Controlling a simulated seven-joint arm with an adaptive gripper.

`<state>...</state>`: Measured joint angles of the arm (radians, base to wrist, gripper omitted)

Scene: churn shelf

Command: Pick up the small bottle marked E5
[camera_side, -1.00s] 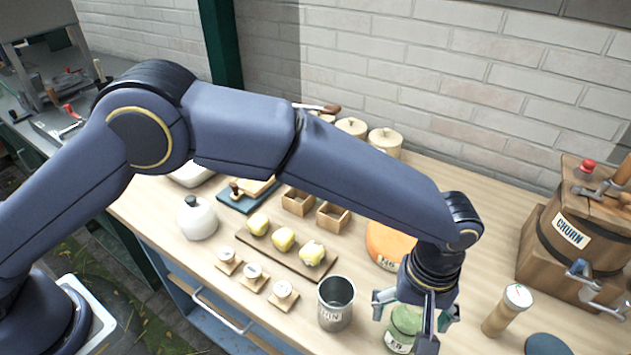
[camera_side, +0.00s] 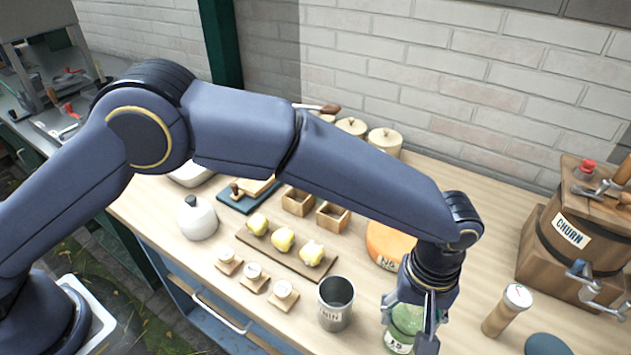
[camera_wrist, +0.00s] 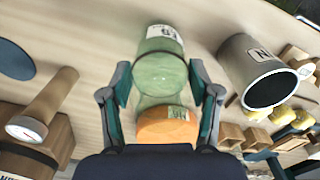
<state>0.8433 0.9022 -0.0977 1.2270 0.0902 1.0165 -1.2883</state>
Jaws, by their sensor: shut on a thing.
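A small green glass bottle (camera_side: 402,322) stands on the table at the lower right of the side view, with a white label too small to read surely. It also shows at the top middle of the wrist view (camera_wrist: 160,68), with its label towards the upper edge. My gripper (camera_side: 410,312) is directly above and around the bottle, pointing down. Its fingers are shut on the bottle, one on each side, as the wrist view (camera_wrist: 163,92) also shows. The gripper hides part of the bottle in the side view.
A metal tin (camera_side: 335,303) stands close left of the bottle. An orange round (camera_side: 390,243) lies behind it. A wooden cylinder with a dial (camera_side: 507,310) and a wooden churn (camera_side: 570,245) stand to the right. Several labelled pieces and a board (camera_side: 262,246) are further left.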

